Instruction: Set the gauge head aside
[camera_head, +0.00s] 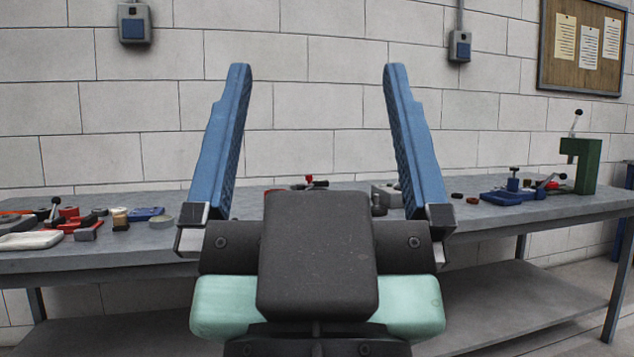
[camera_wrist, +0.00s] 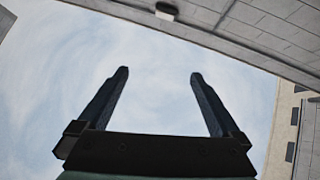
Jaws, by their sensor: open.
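My gripper (camera_head: 317,70) is raised in front of the head camera with its two blue fingers spread wide apart. Nothing is between the fingers. It also shows in the wrist view (camera_wrist: 158,74), open against a pale, cloudy background. I cannot make out a gauge head for certain among the small parts on the bench. My gripper hides part of the bench's middle. Between the fingers, a red-topped fitting (camera_head: 309,181) shows behind the gripper, with a grey metal block (camera_head: 384,190) to its right.
A long grey workbench (camera_head: 556,206) runs along the block wall. Several small parts and a white tray (camera_head: 30,240) lie at its left. A blue vise-like tool (camera_head: 512,194) and a green press (camera_head: 584,165) stand at the right.

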